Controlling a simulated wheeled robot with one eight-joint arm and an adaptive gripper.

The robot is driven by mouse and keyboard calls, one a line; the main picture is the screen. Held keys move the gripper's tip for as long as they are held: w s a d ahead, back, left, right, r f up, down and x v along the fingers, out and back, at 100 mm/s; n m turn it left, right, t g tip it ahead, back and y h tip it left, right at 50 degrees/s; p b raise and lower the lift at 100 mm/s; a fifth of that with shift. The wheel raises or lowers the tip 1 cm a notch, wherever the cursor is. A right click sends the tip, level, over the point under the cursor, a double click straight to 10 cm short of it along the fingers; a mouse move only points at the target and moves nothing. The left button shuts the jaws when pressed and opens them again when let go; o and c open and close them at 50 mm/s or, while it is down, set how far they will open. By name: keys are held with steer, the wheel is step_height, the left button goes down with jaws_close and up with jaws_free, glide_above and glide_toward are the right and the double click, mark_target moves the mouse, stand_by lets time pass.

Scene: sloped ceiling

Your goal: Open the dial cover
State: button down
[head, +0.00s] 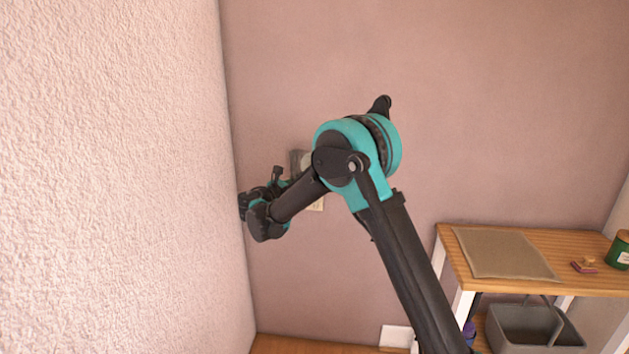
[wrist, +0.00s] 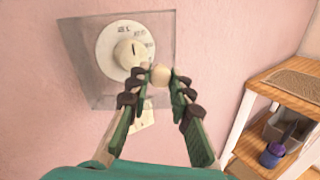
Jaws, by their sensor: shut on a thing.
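The dial (wrist: 128,50) is a round cream disc with printed marks and a central knob, on the pink wall in the wrist view. A see-through grey square cover (wrist: 80,68) surrounds it in the picture; I cannot tell how far it stands off the wall. A small round cream knob (wrist: 160,75) sits near the cover's right edge. My gripper (wrist: 160,82) is shut on this knob, with a fingertip on each side. In the head view my arm hides most of the dial; a greyish part, likely the cover (head: 297,162), shows behind it.
A pale wall plate (head: 317,204) is below the dial. A rough pale wall (head: 120,180) stands close on the left. At right is a wooden shelf unit (head: 590,277) with a mat (head: 505,253), green jar (head: 620,250) and grey basket (head: 530,330).

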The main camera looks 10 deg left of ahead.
steer(key=shift+s+a+m+g+h, duration=0.2)
steer(key=shift+a+m+g+h, duration=0.5)
steer(key=shift+a+h, duration=0.15)
steer(key=shift+s+a+m+g+h, duration=0.25)
steer(key=shift+a+m+g+h, duration=0.45)
steer(key=shift+a+h, duration=0.1)
steer(key=shift+s+a+m+g+h, duration=0.2)
steer(key=shift+a+m+g+h, duration=0.5)
steer(key=shift+a+h, duration=0.15)
steer(key=c, duration=1.3)
jaws_free()
steer(key=shift+c, duration=0.2)
steer(key=shift+r, duration=0.1)
step_height(320, 180, up, 10)
